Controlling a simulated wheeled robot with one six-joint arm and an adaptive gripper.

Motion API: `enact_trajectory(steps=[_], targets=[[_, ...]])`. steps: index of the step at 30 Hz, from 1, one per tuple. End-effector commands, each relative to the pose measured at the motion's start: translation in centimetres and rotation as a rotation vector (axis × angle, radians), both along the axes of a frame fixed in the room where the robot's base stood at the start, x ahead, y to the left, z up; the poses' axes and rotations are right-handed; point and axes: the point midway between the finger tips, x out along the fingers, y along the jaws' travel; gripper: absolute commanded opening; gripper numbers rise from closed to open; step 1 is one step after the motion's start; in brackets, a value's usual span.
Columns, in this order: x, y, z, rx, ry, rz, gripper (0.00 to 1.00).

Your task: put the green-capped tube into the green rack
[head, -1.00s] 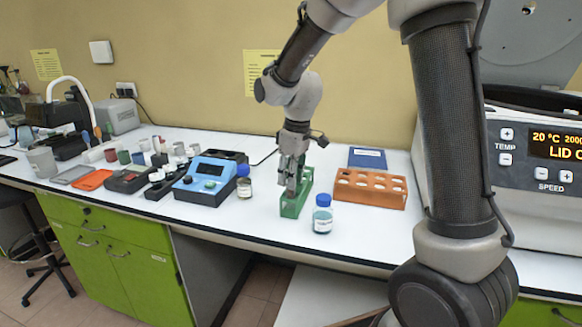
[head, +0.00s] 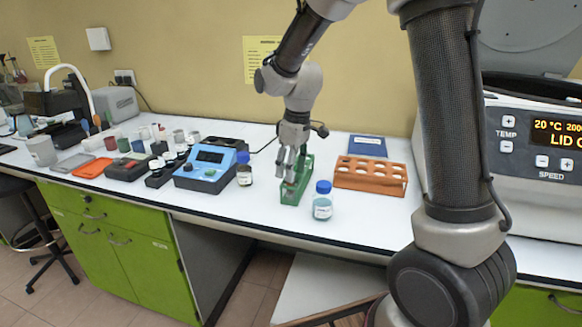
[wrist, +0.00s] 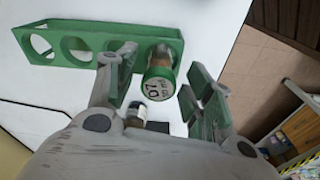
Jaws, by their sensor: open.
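The green rack (head: 284,197) stands on the white bench, and its row of round holes shows at the top left of the wrist view (wrist: 97,33). The green-capped tube (wrist: 158,84), with "07" on its cap, is at the rack's right end in the wrist view. Its brownish body goes down at the end hole and looks seated in it, though its bottom is hidden. My gripper (wrist: 158,76) is open, with one finger on each side of the cap and a visible gap at the right. In the head view my gripper (head: 289,170) is over the rack and hides the tube.
A blue-capped bottle (head: 322,205) stands close right of the rack, and another (head: 244,173) stands left of it. An orange rack (head: 369,182) is to the right, before a blue book (head: 367,146). A blue instrument (head: 210,172) is at left, the centrifuge (head: 540,150) at far right.

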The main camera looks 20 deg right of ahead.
Motion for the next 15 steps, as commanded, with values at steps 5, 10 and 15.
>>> enact_trajectory(steps=[5, 10, 15], targets=[[-0.1, -0.2, 2.1, 0.001, -0.004, 0.0, 0.52], [-0.4, -0.5, 6.0, 0.001, -0.005, 0.0, 0.52], [-0.7, -0.8, 9.4, 0.001, -0.005, 0.0, 0.52]])
